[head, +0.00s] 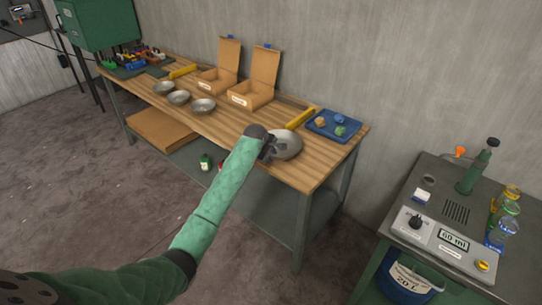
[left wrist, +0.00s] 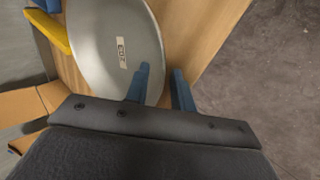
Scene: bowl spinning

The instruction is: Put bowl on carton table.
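A grey metal bowl (head: 288,146) is at the front right part of the wooden table (head: 318,169). My left gripper (head: 268,148) is at its left side. In the left wrist view the bowl (left wrist: 112,42) is large, with a small pale label on its surface. The two blue fingers of my left gripper (left wrist: 161,88) stand apart, one over the bowl and one beyond its rim, with a visible gap between them. I cannot tell whether the bowl touches the tabletop. Two open cartons (head: 251,95) stand at the back of the table. My right gripper is not in view.
Several bowls (head: 203,106) sit on the left half of the table. A blue tray (head: 318,132) with small coloured items lies at the right rear, beside a yellow bar (head: 299,118). A separate grey bench (head: 462,210) with a pump and bottles stands at the right.

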